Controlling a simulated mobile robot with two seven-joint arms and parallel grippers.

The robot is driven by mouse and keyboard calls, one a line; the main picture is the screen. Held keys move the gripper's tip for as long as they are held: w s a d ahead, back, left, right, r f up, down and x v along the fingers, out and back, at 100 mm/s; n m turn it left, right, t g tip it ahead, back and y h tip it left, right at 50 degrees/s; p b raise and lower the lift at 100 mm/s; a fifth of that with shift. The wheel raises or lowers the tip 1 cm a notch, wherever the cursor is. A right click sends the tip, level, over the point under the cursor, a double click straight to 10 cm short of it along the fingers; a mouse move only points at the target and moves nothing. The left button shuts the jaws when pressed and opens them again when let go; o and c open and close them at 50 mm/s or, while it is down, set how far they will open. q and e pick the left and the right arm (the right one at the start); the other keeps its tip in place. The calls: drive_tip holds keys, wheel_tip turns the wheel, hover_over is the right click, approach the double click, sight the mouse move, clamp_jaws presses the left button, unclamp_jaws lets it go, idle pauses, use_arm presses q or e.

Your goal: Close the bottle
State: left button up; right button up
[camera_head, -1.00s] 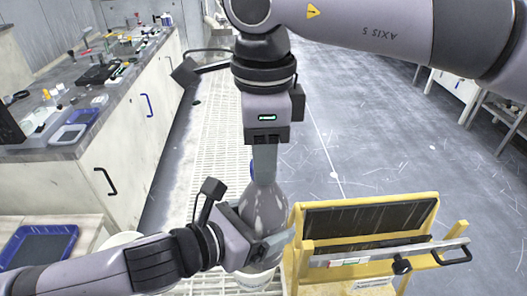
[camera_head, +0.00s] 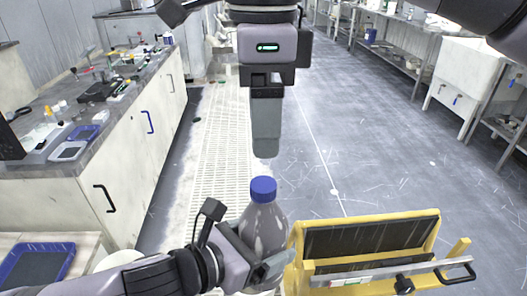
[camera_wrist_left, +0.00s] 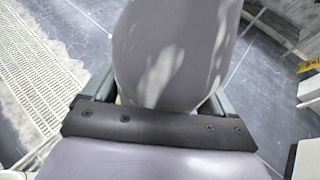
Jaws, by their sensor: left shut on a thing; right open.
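The bottle (camera_head: 264,228) is grey and translucent and stands upright in the lower middle of the head view. A blue cap (camera_head: 263,189) sits on its top. My left gripper (camera_head: 266,266) is shut around the bottle's lower body. In the left wrist view the bottle (camera_wrist_left: 172,55) fills the space between the fingers. My right gripper (camera_head: 266,150) points down above the cap, with a gap between its fingertips and the cap. It is open and empty, though its fingers overlap from this angle. The bottle's base is hidden by the left gripper.
A yellow frame with a dark panel (camera_head: 370,236) stands just right of the bottle. A cluttered counter (camera_head: 120,150) runs along the left, with a blue tray (camera_head: 38,264) at the lower left. The floor (camera_head: 330,130) behind is clear.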

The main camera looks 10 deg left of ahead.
drive_tip(key=shift+r, duration=1.6)
